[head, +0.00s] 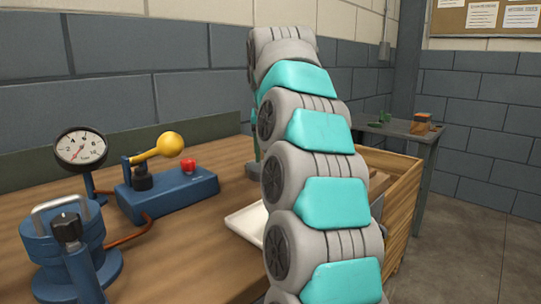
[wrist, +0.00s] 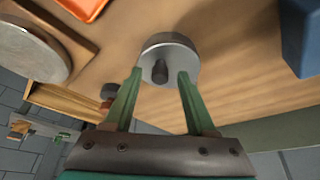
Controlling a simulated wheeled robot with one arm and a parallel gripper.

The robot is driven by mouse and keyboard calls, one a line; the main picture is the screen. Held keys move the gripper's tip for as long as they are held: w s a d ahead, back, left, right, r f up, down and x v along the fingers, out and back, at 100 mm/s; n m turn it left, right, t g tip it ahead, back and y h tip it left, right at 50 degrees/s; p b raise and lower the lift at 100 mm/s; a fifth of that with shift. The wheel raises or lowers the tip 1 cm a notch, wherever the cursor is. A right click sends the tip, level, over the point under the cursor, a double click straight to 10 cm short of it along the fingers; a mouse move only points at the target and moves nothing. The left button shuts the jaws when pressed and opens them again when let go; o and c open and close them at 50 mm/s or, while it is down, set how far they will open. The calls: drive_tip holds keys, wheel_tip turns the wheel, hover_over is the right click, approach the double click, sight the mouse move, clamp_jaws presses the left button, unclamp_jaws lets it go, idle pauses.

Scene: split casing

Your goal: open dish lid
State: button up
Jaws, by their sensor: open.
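In the wrist view, a round grey metal piece (wrist: 181,47) with a short dark knob (wrist: 160,72) stands on the wooden bench. It looks like the lidded dish, but I cannot tell the lid from the body. My gripper (wrist: 160,73) is open, with one green finger to each side of the knob. The fingertips overlap the lower edge of the round piece in the picture. I cannot tell whether they touch it. In the head view, my arm hides the dish and most of the gripper.
A blue pump unit (head: 178,195) with a yellow lever, a gauge (head: 81,148) and a blue handled vessel (head: 68,241) stand on the bench at left. A pale tray (head: 246,223) lies beside my arm. A wooden crate (head: 400,212) stands at right. An orange tray (wrist: 83,8) shows in the wrist view.

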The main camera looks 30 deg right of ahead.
drive_tip(key=shift+c, duration=0.2)
clamp_jaws()
idle(1.1)
